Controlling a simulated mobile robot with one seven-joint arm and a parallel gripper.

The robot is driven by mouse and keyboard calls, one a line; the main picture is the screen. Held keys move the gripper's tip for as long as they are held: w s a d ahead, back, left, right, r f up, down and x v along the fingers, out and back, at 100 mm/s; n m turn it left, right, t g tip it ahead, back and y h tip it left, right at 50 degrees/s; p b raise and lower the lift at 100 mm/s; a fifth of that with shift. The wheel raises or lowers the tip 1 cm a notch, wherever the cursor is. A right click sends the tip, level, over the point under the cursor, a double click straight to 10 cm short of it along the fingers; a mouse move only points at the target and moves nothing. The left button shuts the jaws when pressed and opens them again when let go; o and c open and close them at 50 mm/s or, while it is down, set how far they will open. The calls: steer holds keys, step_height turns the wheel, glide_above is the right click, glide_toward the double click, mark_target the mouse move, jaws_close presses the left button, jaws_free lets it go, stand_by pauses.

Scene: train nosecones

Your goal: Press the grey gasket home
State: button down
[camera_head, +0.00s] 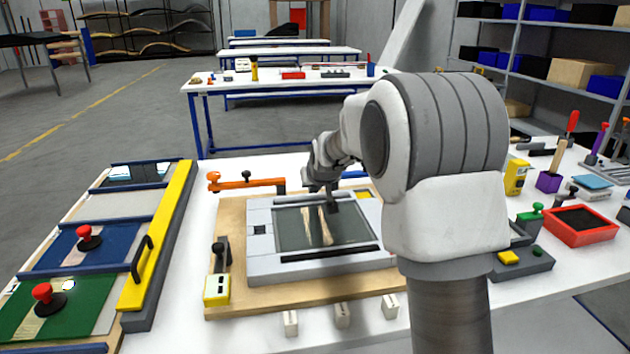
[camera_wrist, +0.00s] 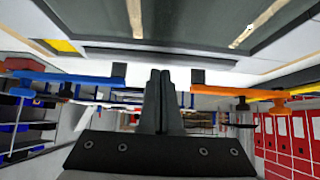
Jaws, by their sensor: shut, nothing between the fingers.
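A pale grey frame (camera_head: 262,268) lies flat on a wooden board (camera_head: 235,300) and surrounds a dark glassy pane (camera_head: 290,232). A dark grey border along the pane's edge looks like the gasket; how deep it sits cannot be told. The frame's edge also shows at the top of the wrist view (camera_wrist: 115,45). My gripper (camera_head: 333,202) is over the far part of the frame in the head view, partly hidden by my arm. In the wrist view its fingers (camera_wrist: 159,74) are together and empty, near the frame's edge. Contact cannot be told.
An orange clamp (camera_head: 245,183) and a blue clamp (camera_wrist: 60,78) stand at the frame's far side. A yellow-and-black clamp (camera_head: 217,288) stands at the left. Small white blocks (camera_head: 342,314) line the front. A red tray (camera_head: 580,238) is right; a yellow-edged rack (camera_head: 150,262) is left.

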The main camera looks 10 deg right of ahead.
mark_target(313, 201)
steer(key=shift+f, duration=0.3)
steer(key=shift+f+b, duration=0.7)
steer(key=shift+f, duration=0.2)
steer(key=shift+s+f, duration=0.2)
steer(key=shift+f, duration=0.15)
step_height(313, 201, up, 6)
steer(key=p, duration=0.3)
steer(key=shift+w+f, duration=0.15)
steer(key=shift+f, duration=0.1)
steer(key=p+v, duration=0.1)
steer(key=v, duration=0.9)
